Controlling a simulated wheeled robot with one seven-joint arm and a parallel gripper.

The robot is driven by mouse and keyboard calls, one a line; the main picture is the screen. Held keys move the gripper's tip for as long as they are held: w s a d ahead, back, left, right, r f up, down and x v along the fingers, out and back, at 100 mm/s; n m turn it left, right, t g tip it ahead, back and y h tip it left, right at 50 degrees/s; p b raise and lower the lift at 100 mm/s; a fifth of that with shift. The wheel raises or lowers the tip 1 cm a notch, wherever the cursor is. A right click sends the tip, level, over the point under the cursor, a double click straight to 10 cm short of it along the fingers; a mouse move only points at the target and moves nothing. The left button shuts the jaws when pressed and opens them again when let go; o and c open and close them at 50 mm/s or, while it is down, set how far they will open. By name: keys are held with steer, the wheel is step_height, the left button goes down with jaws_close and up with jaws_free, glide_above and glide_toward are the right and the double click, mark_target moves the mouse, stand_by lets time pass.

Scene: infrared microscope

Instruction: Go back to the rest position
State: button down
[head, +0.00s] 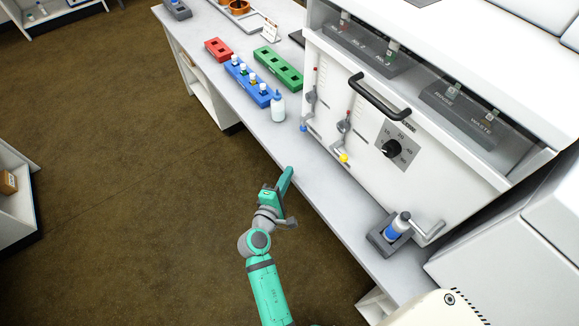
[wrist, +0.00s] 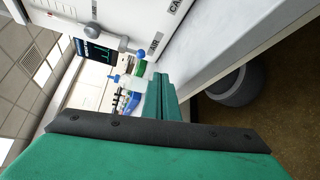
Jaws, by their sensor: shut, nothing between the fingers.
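My gripper (head: 287,180) is teal and shut, with nothing between its fingers. In the head view it is above the front edge of the grey bench (head: 322,190), apart from the things on it. In the wrist view the closed teal fingers (wrist: 160,97) point along the bench towards the racks. My teal and grey arm reaches up from the bottom of the head view.
A white bottle (head: 278,108) stands beside a blue rack (head: 248,82) of vials. Green (head: 278,69) and red (head: 218,49) racks lie behind. The white instrument (head: 350,120) has a black handle and dial. A blue-labelled vial (head: 395,228) sits in a dark holder. Floor at left is clear.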

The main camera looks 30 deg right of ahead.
steer(key=shift+a, duration=0.15)
steer(key=shift+s, duration=0.1)
steer(key=shift+a, duration=0.1)
steer(key=s+a+f+m+t+y, duration=0.1)
steer(key=s+a+f+y, duration=0.25)
steer(key=s+a, duration=0.5)
steer(key=s+a+f+m+t+y, duration=0.25)
steer(key=s+a+y, duration=0.25)
steer(key=s+a, duration=0.3)
steer(key=s+a+r+m+y, duration=0.2)
steer(key=s+a+r+m, duration=0.1)
steer(key=s+r, duration=0.3)
steer(key=s+a+r+m+t+y, duration=0.1)
steer(key=s+a+r+m, duration=0.3)
steer(key=s, duration=0.5)
step_height(320, 180, up, 3)
steer(key=shift+a+f+y, duration=0.2)
steer(key=shift+a+y, duration=0.05)
steer(key=shift+y, duration=0.2)
